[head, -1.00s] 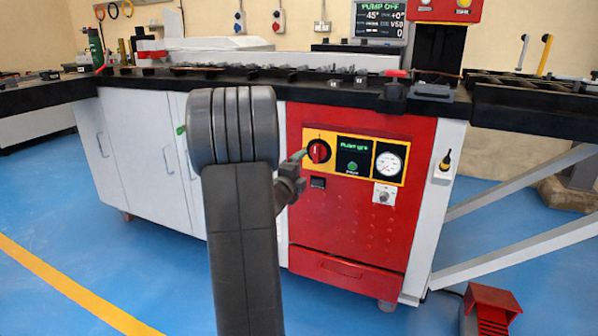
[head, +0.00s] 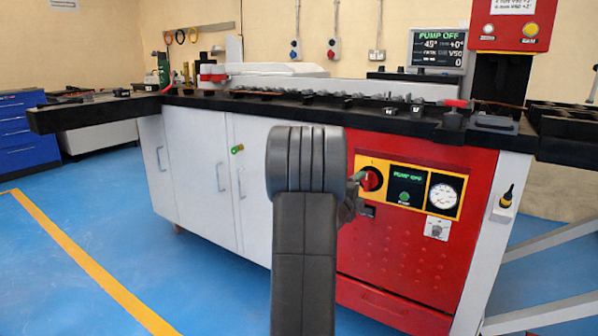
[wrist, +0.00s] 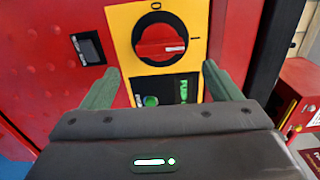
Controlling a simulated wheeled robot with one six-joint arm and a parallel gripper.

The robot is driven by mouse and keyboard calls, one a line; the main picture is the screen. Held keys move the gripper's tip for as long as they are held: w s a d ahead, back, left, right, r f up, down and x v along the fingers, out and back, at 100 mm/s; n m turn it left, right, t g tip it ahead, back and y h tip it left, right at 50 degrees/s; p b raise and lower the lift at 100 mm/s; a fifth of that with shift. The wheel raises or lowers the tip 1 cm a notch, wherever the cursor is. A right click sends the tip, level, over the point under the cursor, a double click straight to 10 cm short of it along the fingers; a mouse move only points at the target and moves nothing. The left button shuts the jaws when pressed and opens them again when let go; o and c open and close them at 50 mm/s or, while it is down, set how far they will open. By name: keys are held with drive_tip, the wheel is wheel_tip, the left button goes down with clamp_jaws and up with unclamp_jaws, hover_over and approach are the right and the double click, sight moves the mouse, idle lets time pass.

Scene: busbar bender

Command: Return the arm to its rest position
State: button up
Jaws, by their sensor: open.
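My gripper (wrist: 158,88) is open and empty in the wrist view, its two green fingers apart. The red rotary switch (wrist: 160,40) on the yellow panel lies ahead of it, between and beyond the fingertips, and looks clear of them. In the head view my dark arm stands upright in the middle, and most of the gripper is hidden behind it. A green fingertip (head: 357,176) shows beside the red rotary switch (head: 371,179). The panel display (head: 407,176) and the monitor (head: 437,49) both read PUMP OFF.
The red and white bending machine (head: 418,245) fills the space ahead, with a black worktop (head: 380,120) above. A pressure gauge (head: 443,197) sits right of the display. A blue drawer cabinet (head: 25,130) stands far left. Blue floor (head: 120,240) is open at the left.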

sight(366, 181)
drive_tip(key=x, duration=0.7)
drive_tip(key=shift+w+d+b, duration=0.1)
drive_tip(key=shift+b, duration=0.25)
drive_tip(key=p+v, duration=0.2)
drive_tip(key=v, duration=1.2)
drive_tip(key=b+x, duration=0.2)
drive_tip(key=x, duration=1.2)
drive_tip(key=shift+w+d, duration=0.1)
drive_tip(key=shift+r+n+p, duration=0.3)
drive_tip(key=shift+n+p, duration=0.8)
drive_tip(key=shift+p, duration=0.1)
drive_tip(key=n+p, duration=1)
drive_tip(key=p, duration=0.1)
drive_tip(key=n+p, duration=0.2)
drive_tip(key=n, duration=0.1)
drive_tip(key=shift+a+r, duration=0.15)
drive_tip(key=shift+a, duration=0.15)
drive_tip(key=shift+n+p, duration=1.3)
drive_tip(key=shift+p, duration=0.05)
